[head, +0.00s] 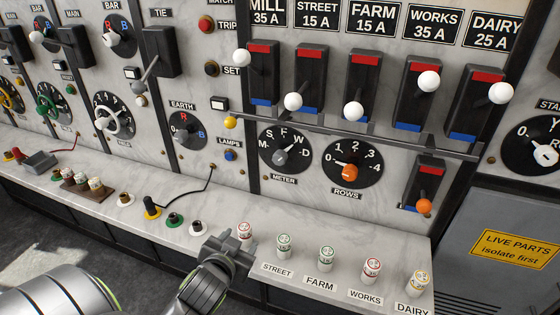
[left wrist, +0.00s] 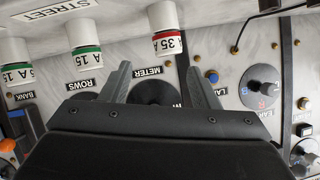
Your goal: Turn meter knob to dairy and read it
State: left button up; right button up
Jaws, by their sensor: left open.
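The meter knob (head: 281,158) is a grey knob on a round black dial marked M, S, F, W and D, above the label METER. Its pointer direction is too small to tell surely. In the left wrist view the black meter dial (left wrist: 153,92) shows upside down, between and beyond my fingers, partly hidden by the gripper body. My left gripper (head: 230,248) is open and empty at the bench's front edge, below and left of the dial and apart from it. In the left wrist view its two fingers (left wrist: 158,82) stand spread. My right gripper is not in view.
An orange rows knob (head: 348,173) is right of the meter dial. Several fuses, such as the street one (head: 284,246), stand along the bench ledge (head: 340,240). Lever switches with white balls (head: 353,111) hang above. A black cable plug (head: 152,208) stands left.

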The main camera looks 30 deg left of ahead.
aim_at(278, 160)
pick_arm(q)
jog(key=w+d+r+m+t, duration=0.1)
jog(key=w+r+t, duration=0.45)
jog(key=r, duration=0.45)
jog(key=p+x, duration=0.4)
jog(key=x, duration=1.3)
jog(key=shift+w+d, duration=0.15)
jog(key=shift+w, duration=0.05)
jog(key=c, duration=1)
jog(key=shift+o, duration=0.2)
